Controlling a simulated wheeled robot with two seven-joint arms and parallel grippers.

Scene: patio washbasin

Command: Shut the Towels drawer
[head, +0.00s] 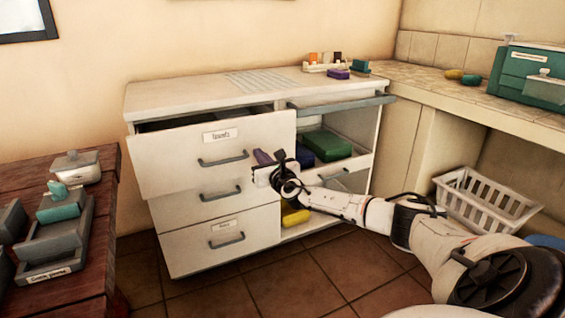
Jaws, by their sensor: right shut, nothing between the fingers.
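The Towels drawer (170,160) is the top left drawer of the white cabinet (200,94). It stands pulled out, with a dark gap showing behind its front, a label on it and a grey bar handle (223,159). My right gripper (268,172) is shut and empty. My left gripper is not in view.
Below are a middle drawer (200,208) and a labelled bottom drawer (200,247). The open right side holds a green box (326,146) and a yellow item (296,216). A wooden table (103,205) stands left, a white basket (488,203) right. Tiled floor before the cabinet is clear.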

